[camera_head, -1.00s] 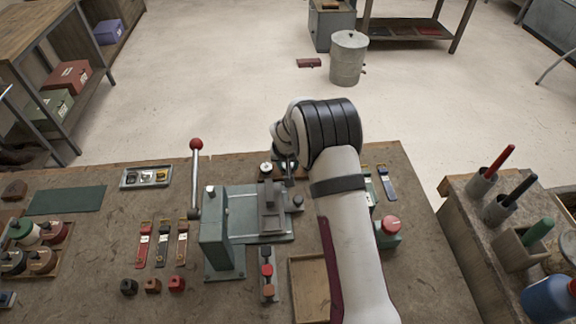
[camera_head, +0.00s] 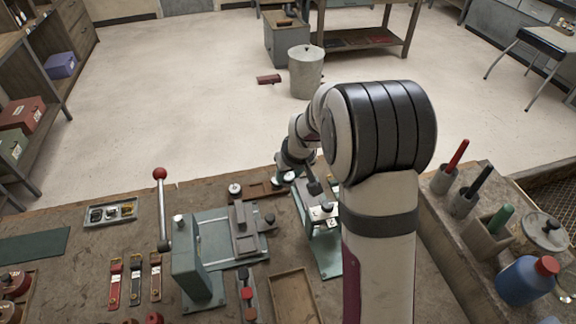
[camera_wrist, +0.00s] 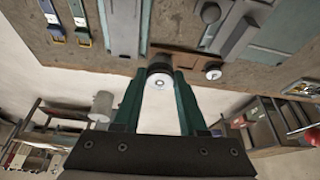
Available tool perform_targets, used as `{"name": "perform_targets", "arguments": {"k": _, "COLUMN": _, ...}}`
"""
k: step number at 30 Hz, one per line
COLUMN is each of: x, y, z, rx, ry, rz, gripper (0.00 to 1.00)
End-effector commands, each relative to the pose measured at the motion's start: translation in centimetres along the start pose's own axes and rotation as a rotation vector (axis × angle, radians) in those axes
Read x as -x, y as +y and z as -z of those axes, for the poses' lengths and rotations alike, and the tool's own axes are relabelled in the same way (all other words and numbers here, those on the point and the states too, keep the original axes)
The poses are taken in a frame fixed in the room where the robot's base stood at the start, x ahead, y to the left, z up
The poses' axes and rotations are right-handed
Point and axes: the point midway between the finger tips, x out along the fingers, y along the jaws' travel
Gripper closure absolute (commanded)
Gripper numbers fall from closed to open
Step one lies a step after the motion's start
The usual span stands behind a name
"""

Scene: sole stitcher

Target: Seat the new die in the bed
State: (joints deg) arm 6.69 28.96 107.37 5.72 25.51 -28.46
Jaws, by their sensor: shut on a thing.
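My gripper (camera_wrist: 160,88) has green fingers shut on a small round die (camera_wrist: 161,83) with a pale face and dark body. In the head view the die (camera_head: 289,178) is at the bench's far edge, by the right end of a brown wooden rack (camera_head: 258,190). I cannot tell whether it touches the rack. A similar round part (camera_head: 235,189) sits at the rack's left end and also shows in the wrist view (camera_wrist: 212,72). The large green press (camera_head: 195,262) carries a grey stepped block (camera_head: 245,238), perhaps the bed. My arm partly covers a smaller green machine (camera_head: 320,240).
A lever with a red ball (camera_head: 160,174) rises from the press. A shallow wooden tray (camera_head: 272,302) and a dark strip with coloured knobs (camera_head: 247,297) lie at the front. A side bench (camera_head: 460,240) holds cups and a blue bottle (camera_head: 527,281). Open floor lies beyond.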

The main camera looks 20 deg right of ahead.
Motion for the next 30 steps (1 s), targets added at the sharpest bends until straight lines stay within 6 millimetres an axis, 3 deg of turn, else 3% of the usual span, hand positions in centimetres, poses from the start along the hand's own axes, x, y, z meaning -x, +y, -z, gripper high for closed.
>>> {"name": "perform_targets", "arguments": {"k": 9, "x": 0.7, "y": -9.7, "z": -6.0, "rx": 0.69, "ry": -0.002, "rz": 0.291, "gripper": 1.0}}
{"name": "perform_targets", "arguments": {"k": 13, "x": 1.3, "y": -12.6, "z": -7.7, "rx": 0.912, "ry": -0.001, "rz": 0.38, "gripper": 1.0}}
{"name": "perform_targets", "arguments": {"k": 17, "x": 1.1, "y": -13.4, "z": -8.4, "rx": 0.987, "ry": -0.002, "rz": 0.412, "gripper": 1.0}}
{"name": "perform_targets", "arguments": {"k": 30, "x": -3.5, "y": -13.3, "z": -10.3, "rx": 0.989, "ry": -0.003, "rz": 0.41, "gripper": 1.0}}
